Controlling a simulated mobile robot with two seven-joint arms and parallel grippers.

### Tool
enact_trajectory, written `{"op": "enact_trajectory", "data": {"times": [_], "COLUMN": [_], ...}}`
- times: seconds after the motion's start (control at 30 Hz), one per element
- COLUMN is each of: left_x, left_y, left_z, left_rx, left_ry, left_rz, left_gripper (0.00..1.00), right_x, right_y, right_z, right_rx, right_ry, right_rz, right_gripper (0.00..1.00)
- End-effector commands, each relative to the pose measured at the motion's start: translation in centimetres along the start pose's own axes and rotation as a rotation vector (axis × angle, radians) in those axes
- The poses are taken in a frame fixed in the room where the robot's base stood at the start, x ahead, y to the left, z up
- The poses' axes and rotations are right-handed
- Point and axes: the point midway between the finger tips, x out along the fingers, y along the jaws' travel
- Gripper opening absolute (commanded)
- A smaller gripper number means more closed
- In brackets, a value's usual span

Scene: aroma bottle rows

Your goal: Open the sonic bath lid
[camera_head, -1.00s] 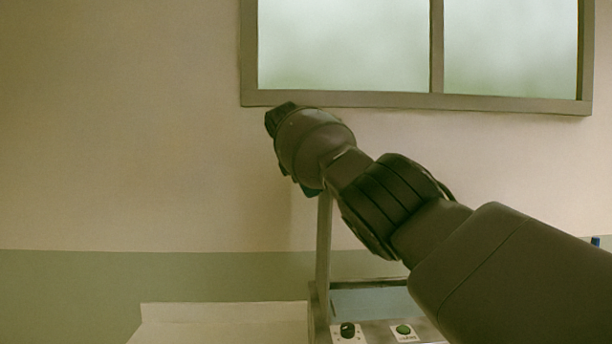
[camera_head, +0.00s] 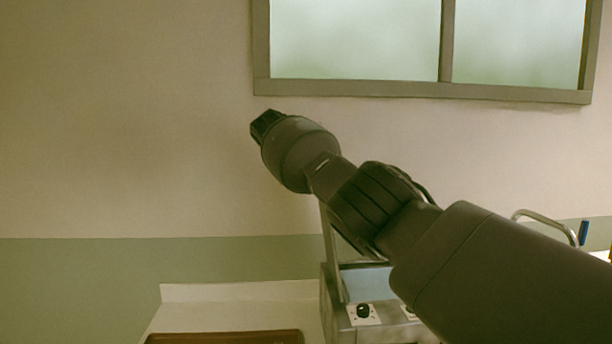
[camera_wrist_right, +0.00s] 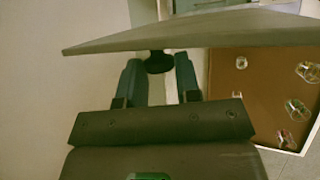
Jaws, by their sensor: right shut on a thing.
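The sonic bath (camera_head: 395,332) is a light grey box at the bottom of the head view, partly hidden by my right arm. Its lid (camera_head: 337,262) is raised, seen nearly edge-on and leaning slightly left of upright. In the right wrist view the lid (camera_wrist_right: 200,32) spans the picture as a pale slab with a black knob (camera_wrist_right: 158,62) on its underside in that picture. My right gripper (camera_wrist_right: 158,80) has its two fingers on either side of the knob and is shut on it. In the head view its fingers are hidden behind the wrist. My left gripper is not in view.
A brown tray (camera_head: 225,338) lies left of the bath; in the wrist view the tray (camera_wrist_right: 245,100) holds several small clear glass items. A bent metal tube (camera_head: 545,217) and a blue object (camera_head: 583,233) stand at the right. The wall and window are behind.

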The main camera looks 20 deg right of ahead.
Motion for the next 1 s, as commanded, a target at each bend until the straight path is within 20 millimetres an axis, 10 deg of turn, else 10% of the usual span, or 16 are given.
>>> {"op": "enact_trajectory", "data": {"times": [0.7, 0.73, 1.0], "left_x": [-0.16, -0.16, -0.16], "left_y": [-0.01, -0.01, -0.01], "left_z": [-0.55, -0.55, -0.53], "left_rx": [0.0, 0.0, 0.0], "left_ry": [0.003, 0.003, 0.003], "left_rz": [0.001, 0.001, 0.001], "left_gripper": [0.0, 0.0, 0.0], "right_x": [-0.29, -0.28, -0.01], "right_y": [0.14, 0.13, 0.0], "right_z": [-0.15, -0.16, -0.18], "right_rx": [-0.009, -0.009, -0.009], "right_ry": [-0.014, -0.014, -0.016], "right_rz": [0.014, 0.014, 0.007], "right_gripper": [0.0, 0.33, 0.54]}}
